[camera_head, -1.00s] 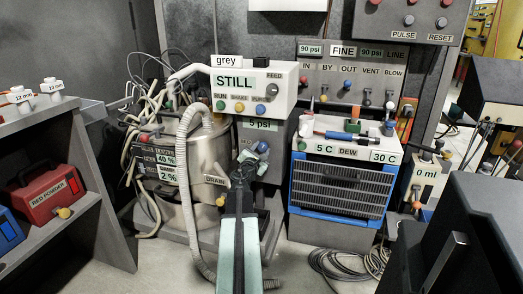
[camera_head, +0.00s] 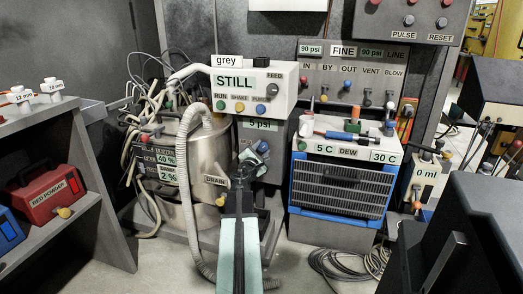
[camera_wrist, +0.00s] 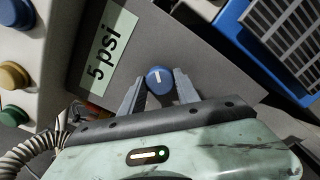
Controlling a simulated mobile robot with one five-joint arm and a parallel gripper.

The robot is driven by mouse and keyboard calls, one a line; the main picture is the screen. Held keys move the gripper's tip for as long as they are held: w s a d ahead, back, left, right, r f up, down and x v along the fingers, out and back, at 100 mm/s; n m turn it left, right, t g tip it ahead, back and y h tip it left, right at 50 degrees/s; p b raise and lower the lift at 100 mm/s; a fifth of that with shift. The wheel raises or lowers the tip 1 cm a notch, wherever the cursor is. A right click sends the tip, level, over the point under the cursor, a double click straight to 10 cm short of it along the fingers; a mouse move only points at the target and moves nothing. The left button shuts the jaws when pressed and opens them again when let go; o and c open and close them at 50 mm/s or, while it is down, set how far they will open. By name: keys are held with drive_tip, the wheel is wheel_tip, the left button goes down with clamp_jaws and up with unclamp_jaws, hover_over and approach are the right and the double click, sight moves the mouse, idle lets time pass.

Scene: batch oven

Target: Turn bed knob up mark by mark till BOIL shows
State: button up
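The sign on the white box reads STILL (camera_head: 235,83). A round blue knob with a white mark (camera_wrist: 160,78) sits on a grey panel beside a 5 psi label (camera_wrist: 110,50). In the head view the blue knob (camera_head: 262,146) shows just beyond my gripper (camera_head: 248,160). In the wrist view my gripper (camera_wrist: 160,82) has a finger on each side of the knob. The fingers look open, with narrow gaps at the knob's sides. Whether either one touches it is hard to tell. The knob's white mark points nearly straight up in the wrist picture.
A ribbed grey hose (camera_head: 186,190) hangs left of my arm by the steel vessel (camera_head: 208,160). A blue-framed DEW unit (camera_head: 340,185) stands to the right. RUN, SHAKE and PURGE buttons sit on the white box (camera_head: 285,90). Cables lie on the floor.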

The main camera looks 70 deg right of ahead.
drive_tip(key=o, duration=0.4)
drive_tip(key=shift+a, duration=0.1)
drive_tip(key=a, duration=0.7)
drive_tip(key=shift+s+a, duration=0.25)
drive_tip(key=shift+a, duration=0.1)
